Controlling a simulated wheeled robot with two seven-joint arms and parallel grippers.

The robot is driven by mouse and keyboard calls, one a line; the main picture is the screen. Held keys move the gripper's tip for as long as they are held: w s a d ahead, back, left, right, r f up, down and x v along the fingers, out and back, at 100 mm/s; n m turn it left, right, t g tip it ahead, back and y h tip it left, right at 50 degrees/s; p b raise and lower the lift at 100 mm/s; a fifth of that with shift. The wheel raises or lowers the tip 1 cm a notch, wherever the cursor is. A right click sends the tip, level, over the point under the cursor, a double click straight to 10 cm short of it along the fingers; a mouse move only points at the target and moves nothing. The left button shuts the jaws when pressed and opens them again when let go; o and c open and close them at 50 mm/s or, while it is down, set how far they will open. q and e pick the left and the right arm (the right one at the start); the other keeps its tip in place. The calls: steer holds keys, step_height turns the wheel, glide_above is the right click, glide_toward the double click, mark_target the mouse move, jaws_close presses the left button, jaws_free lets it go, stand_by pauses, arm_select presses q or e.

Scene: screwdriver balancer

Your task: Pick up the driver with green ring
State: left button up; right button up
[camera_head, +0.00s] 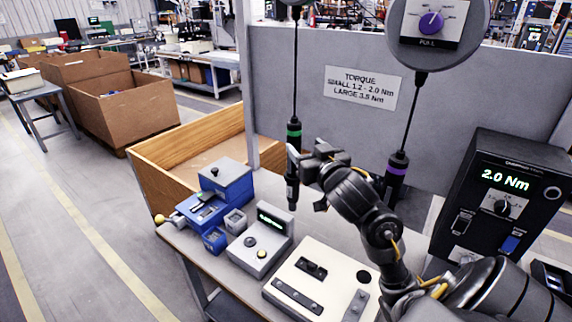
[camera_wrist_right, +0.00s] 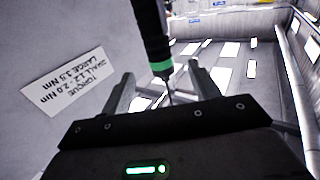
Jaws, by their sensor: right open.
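The driver with the green ring (camera_head: 293,130) hangs upright on a cable above the workbench, left of the torque sign. My right gripper (camera_head: 300,168) is beside its dark body, just below the ring. In the right wrist view, the green ring (camera_wrist_right: 161,66) shows between the two spread fingers of my right gripper (camera_wrist_right: 160,82). The fingers are open and do not appear shut on the driver. A second driver with a purple ring (camera_head: 397,165) hangs to the right, partly behind my right arm. My left gripper is out of view.
A black torque controller (camera_head: 497,195) reading 2.0 Nm stands at the right. A white fixture plate (camera_head: 318,275), a grey box with a display (camera_head: 262,245) and a blue vise (camera_head: 200,208) sit on the bench. A grey panel (camera_head: 290,85) rises behind the drivers.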

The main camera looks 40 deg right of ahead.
mark_target(299, 136)
steer(key=shift+w+d+b, duration=0.7)
steer(key=shift+w, duration=0.3)
steer(key=shift+x, duration=1.15)
steer(key=shift+w, duration=0.25)
steer(key=shift+w+r+b, duration=0.1)
steer(key=shift+b, duration=0.25)
steer(key=x, duration=0.1)
steer(key=b+x, duration=0.1)
steer(key=x, duration=0.3)
steer(key=shift+w+a+r, duration=0.1)
steer(key=shift+a+r, duration=0.2)
steer(key=shift+a, duration=0.05)
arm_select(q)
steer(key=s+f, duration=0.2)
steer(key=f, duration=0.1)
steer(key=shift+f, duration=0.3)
arm_select(e)
steer(key=shift+d, duration=0.1)
steer(key=shift+r, duration=0.1)
steer(key=shift+c, duration=0.3)
jaws_close()
